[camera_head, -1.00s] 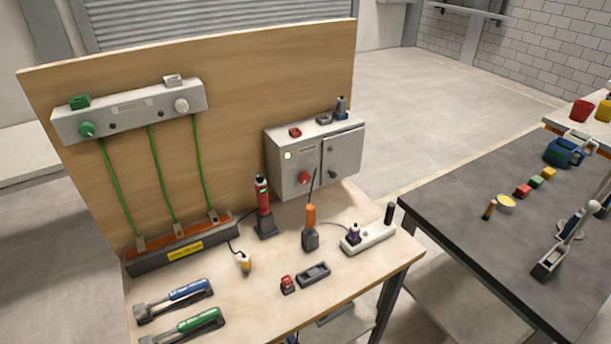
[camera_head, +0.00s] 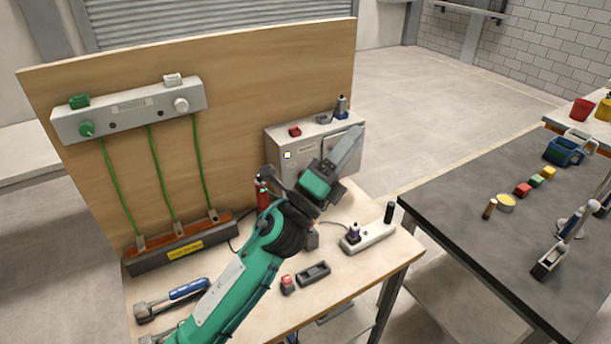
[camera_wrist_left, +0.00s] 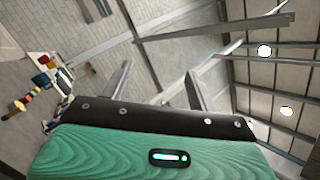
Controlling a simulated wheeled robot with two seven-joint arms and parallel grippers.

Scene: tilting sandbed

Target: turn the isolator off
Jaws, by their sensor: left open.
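The isolator looks to be the grey box (camera_head: 283,143) fixed low on the wooden board's right side. A small pale lit lamp (camera_head: 288,155) shows on its front. Its red knob and most of its right door are hidden behind my left gripper (camera_head: 346,150). That gripper is raised in front of the box, tilted up to the right. Whether it touches the box cannot be told. In the left wrist view its two fingers (camera_wrist_left: 158,84) stand apart with nothing between them, facing the wall and ceiling. My right gripper is not in view.
A red block, a dark block and a blue-topped item stand on the box. A white socket strip (camera_head: 368,237), a black tray (camera_head: 313,274) and blue-handled tool (camera_head: 172,296) lie on the bench. My left arm covers the bench middle. A dark table (camera_head: 470,220) stands right.

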